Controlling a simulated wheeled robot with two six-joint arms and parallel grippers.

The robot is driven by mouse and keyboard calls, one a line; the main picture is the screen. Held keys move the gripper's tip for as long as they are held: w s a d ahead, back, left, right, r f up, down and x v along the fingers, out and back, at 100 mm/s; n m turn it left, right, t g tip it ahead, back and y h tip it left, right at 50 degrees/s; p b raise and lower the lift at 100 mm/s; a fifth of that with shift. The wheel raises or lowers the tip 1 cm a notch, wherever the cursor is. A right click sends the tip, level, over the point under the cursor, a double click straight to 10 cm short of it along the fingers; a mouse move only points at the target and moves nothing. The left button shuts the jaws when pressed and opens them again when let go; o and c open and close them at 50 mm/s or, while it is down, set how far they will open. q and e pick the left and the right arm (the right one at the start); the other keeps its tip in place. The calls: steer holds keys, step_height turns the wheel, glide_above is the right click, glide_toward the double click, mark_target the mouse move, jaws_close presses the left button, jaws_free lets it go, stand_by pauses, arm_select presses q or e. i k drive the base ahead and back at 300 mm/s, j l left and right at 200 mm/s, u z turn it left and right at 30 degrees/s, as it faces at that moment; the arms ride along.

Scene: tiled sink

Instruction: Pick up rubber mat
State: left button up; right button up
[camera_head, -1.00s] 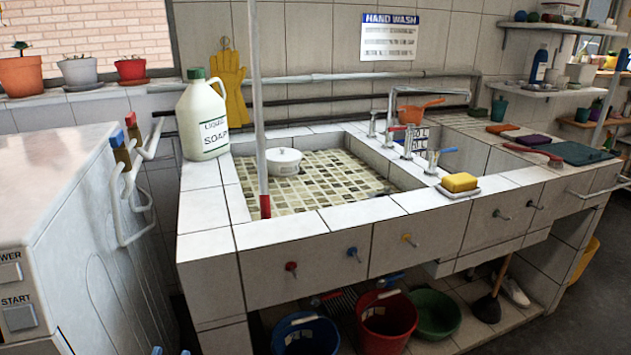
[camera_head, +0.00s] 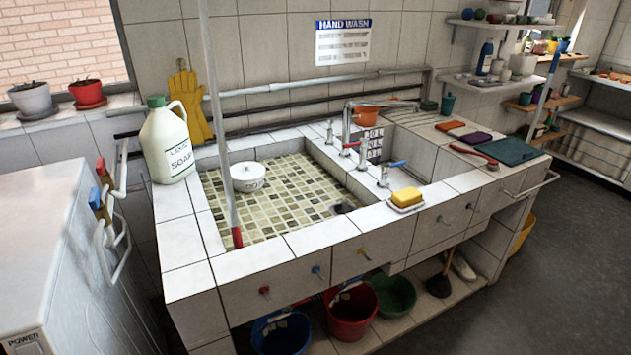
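A flat, dark teal rectangular mat (camera_head: 510,151) lies on the right end of the tiled counter. It is the only thing in view that looks like a rubber mat, though its material cannot be told. A red-handled brush (camera_head: 474,155) lies just left of it. Small purple (camera_head: 475,138) and orange-red (camera_head: 450,126) flat pieces lie farther left, apart from the mat. Neither of my grippers is in view.
A yellow sponge (camera_head: 406,196) sits on the sink's front rim. A soap jug (camera_head: 167,142) and a leaning pole (camera_head: 222,130) stand at the left. Buckets (camera_head: 350,309) sit below the counter. The floor (camera_head: 560,260) at the right is clear.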

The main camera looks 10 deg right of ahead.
mark_target(511, 152)
steer(key=z, duration=1.35)
steer(key=i+l, duration=0.15)
steer(key=i, duration=0.35)
steer(key=i+l+z, duration=0.15)
steer(key=i, duration=0.3)
steer(key=i+l, duration=0.15)
steer(key=i, duration=0.35)
